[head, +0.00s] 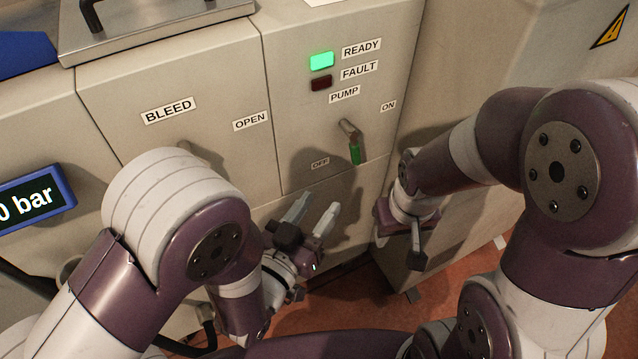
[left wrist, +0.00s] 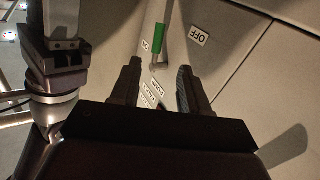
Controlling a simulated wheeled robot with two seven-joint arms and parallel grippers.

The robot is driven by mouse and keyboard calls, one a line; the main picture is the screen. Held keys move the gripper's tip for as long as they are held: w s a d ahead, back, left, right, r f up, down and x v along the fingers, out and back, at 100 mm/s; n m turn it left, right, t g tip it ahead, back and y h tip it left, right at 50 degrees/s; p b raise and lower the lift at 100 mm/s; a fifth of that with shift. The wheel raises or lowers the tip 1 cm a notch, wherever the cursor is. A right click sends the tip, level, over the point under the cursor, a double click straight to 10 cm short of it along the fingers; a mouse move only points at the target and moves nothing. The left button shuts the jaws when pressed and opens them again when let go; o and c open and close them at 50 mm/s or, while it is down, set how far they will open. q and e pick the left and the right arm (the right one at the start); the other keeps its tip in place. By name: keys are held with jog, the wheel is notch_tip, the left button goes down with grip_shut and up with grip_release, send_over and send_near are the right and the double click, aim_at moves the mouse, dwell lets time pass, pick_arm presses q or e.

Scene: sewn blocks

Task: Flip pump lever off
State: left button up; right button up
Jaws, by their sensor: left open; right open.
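The pump lever (head: 355,152) is a metal stem with a green grip on the beige panel, hanging nearly straight down from its pivot. The ON label (head: 388,106) is to its upper right and the OFF label (head: 320,163) to its lower left. My left gripper (head: 317,208) is open and empty, below and left of the lever. In the left wrist view the green grip (left wrist: 152,38) shows beyond and between the open fingertips (left wrist: 158,68), apart from them. The OFF label (left wrist: 200,36) is beside it. My right gripper (head: 399,246) is open and empty, lower right of the lever.
A lit green READY lamp (head: 321,60) and a dark red FAULT lamp (head: 321,83) sit above the lever. The BLEED section (head: 168,110) is to the left, its handle partly hidden by my left arm. A blue-framed display (head: 35,197) is at far left.

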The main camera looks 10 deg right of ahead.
aim_at(353, 156)
pick_arm(q)
jog(key=b+x, duration=0.1)
jog(key=x, duration=1.1)
jog(key=shift+w+d+r, duration=0.15)
jog(key=shift+d+r, duration=0.05)
jog(key=shift+c, duration=0.3)
grip_shut()
jog(key=shift+s+a+r+m+g+y+p, duration=0.15)
jog(key=shift+a+m+g+y+p, duration=0.5)
jog(key=shift+p, duration=1.6)
